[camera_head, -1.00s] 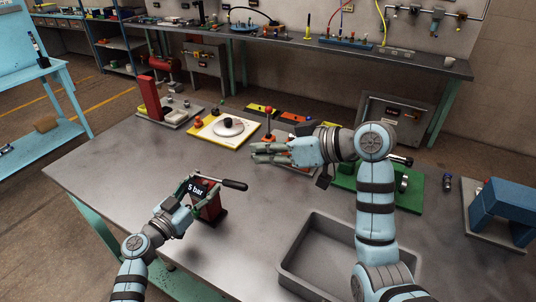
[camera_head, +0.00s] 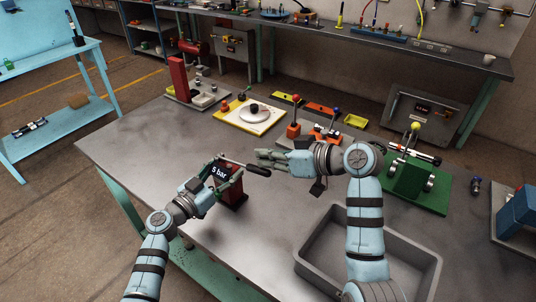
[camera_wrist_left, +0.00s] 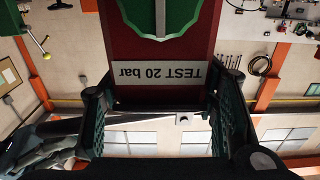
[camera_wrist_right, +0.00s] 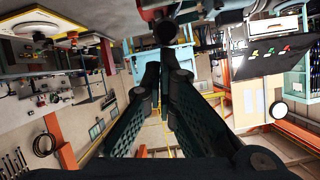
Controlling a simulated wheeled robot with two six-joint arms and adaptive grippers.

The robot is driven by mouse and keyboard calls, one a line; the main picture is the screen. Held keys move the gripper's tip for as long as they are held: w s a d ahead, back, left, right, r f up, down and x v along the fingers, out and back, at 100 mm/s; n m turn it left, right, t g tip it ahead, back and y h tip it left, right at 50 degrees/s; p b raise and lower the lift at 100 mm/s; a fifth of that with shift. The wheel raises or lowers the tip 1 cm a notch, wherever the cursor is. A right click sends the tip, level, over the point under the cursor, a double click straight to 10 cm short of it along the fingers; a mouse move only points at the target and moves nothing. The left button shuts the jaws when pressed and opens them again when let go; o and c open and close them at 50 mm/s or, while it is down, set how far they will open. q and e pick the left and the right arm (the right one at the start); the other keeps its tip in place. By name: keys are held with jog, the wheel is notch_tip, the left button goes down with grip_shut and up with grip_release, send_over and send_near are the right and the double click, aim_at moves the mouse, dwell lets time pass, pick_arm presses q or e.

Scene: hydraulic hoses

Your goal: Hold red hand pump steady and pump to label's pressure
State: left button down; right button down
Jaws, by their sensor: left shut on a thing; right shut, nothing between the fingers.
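The red hand pump (camera_head: 233,197) stands on the grey table with a display reading "5 bar" (camera_head: 219,171). Its lever with a black grip (camera_head: 258,170) points right. My left gripper (camera_head: 222,183) is shut around the pump body, with a finger on each side in the left wrist view. There the pump's label (camera_wrist_left: 163,75), upside down, reads "TEST 20 bar". My right gripper (camera_head: 262,156) is shut and empty, just beyond the lever grip and close to it. In the right wrist view, a dark round end, apparently the lever grip (camera_wrist_right: 165,32), shows past the fingertips.
An empty grey tray (camera_head: 392,230) is at the front right. A green-based rig (camera_head: 428,190) stands behind it, right of my right arm. A white dial board (camera_head: 238,124) and an orange lever unit (camera_head: 294,131) are along the back. The table left of the pump is clear.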

notch_tip(320, 180, down, 6)
jog(key=s+d+y, duration=0.1)
jog(key=shift+d+f+t, duration=0.2)
jog(key=shift+d+t, duration=0.05)
jog(key=shift+t, duration=0.05)
jog(key=r+v, duration=0.1)
jog(key=v, duration=1)
jog(key=shift+w+d+r, duration=0.2)
jog(key=shift+r, duration=0.2)
dwell(1.3)
